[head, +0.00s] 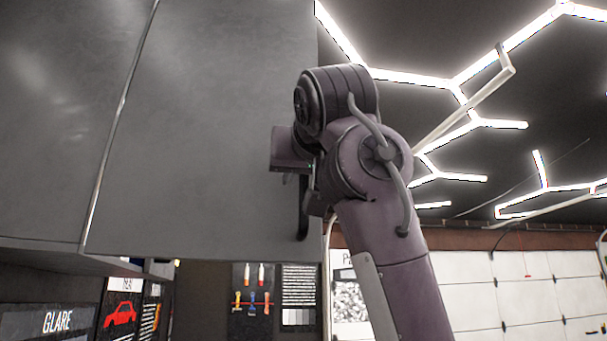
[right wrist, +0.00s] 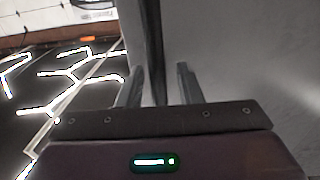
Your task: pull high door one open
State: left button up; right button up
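A tall dark grey cabinet door (head: 200,130), which I take for high door one, fills the upper middle of the head view. A dark upright handle (head: 303,215) is near its right edge, partly hidden by my right wrist. In the right wrist view my right gripper (right wrist: 159,75) has its two fingers apart, with the handle (right wrist: 156,35) between them and visible gaps on both sides. The door's pale surface (right wrist: 250,60) is beyond and to the right. I cannot tell whether the door is slightly ajar. My left gripper is not in view.
Another dark cabinet panel (head: 60,100) adjoins at the left, across a bright seam. Below are a GLARE sign (head: 57,322) and a hanging tool board (head: 252,300). A white panelled wall (head: 520,295) and lit ceiling are at the right, with open space before them.

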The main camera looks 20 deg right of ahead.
aim_at(303, 75)
notch_tip(303, 75, up, 9)
jog(key=p, duration=0.2)
jog(key=shift+s+r+p, duration=0.1)
jog(key=shift+p, duration=0.2)
notch_tip(303, 75, up, 11)
jog(key=p, duration=0.7)
